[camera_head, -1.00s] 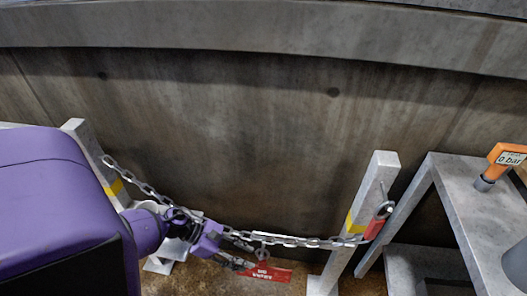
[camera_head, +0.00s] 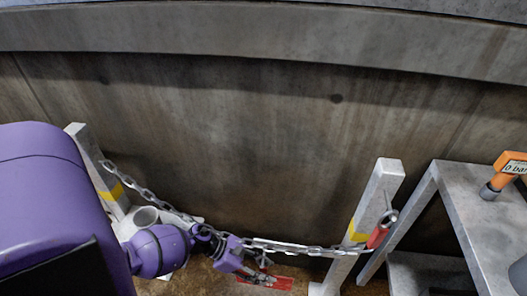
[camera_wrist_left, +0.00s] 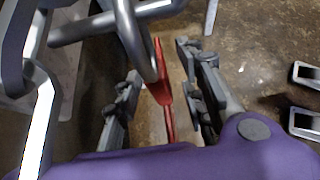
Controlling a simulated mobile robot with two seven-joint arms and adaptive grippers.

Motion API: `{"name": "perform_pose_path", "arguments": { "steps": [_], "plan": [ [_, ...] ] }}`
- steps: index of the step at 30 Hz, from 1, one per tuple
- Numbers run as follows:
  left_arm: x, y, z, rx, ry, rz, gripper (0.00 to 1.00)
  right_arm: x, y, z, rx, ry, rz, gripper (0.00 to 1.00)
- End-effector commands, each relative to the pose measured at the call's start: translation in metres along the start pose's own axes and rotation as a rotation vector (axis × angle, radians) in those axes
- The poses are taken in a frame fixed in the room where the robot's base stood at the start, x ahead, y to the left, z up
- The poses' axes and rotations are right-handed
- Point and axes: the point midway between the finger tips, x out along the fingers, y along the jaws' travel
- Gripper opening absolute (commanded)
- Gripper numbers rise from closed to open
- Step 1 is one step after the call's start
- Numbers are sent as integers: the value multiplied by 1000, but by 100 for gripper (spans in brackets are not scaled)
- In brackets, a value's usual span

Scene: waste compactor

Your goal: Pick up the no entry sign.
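The no entry sign is a red plate (camera_head: 272,281) hanging below the chain (camera_head: 300,249) in the head view, partly hidden by my left gripper. In the left wrist view the red sign (camera_wrist_left: 164,85) shows nearly edge-on between the fingers, with a metal ring in front of it. My left gripper (camera_head: 258,278) is open, its two fingers apart on either side of the sign in the left wrist view (camera_wrist_left: 160,95). I see a gap between each finger and the sign. My right gripper is not in view.
The chain runs between a left post (camera_head: 95,165) and a right post (camera_head: 368,215), with a red-handled hook (camera_head: 378,236) at the right post. A concrete wall (camera_head: 250,130) rises behind.

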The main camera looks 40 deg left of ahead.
Motion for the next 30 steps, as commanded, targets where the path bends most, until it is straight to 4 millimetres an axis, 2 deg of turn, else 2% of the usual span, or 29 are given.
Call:
{"name": "perform_pose_path", "arguments": {
  "steps": [2,10,24,30],
  "plan": [
    [0,0,0,0,0,0,36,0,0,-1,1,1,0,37],
    [0,0,0,0,-1,0,1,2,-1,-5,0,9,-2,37],
    [-1,0,1,0,-1,0,0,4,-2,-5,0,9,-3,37],
    [-8,0,11,3,-1,-1,0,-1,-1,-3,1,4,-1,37]
  ]
}}
